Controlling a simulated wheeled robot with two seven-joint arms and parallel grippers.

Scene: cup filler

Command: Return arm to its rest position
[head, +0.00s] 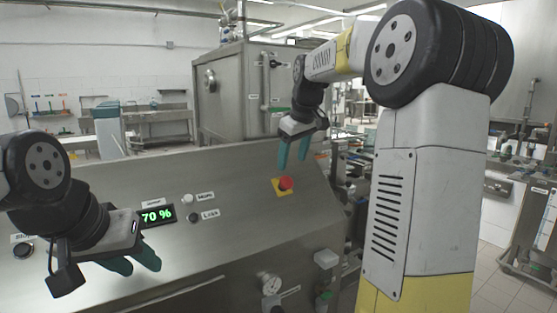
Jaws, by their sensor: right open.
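My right gripper (294,158) hangs in front of the upper right part of the steel control panel (240,220). Its two teal fingers point down and stand apart, with nothing between them. It is above the red emergency button (286,183) and looks clear of it. My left gripper (140,268) is at the lower left, in front of the panel and below the display (156,215), which reads 70 %. A white button (187,199) and a black button (194,217) sit right of the display.
A large steel cabinet (230,85) stands behind the panel. A gauge (271,284) and a light grey box (326,259) are on the machine's lower front. A dark round knob (23,250) is at the far left. The panel's middle is clear.

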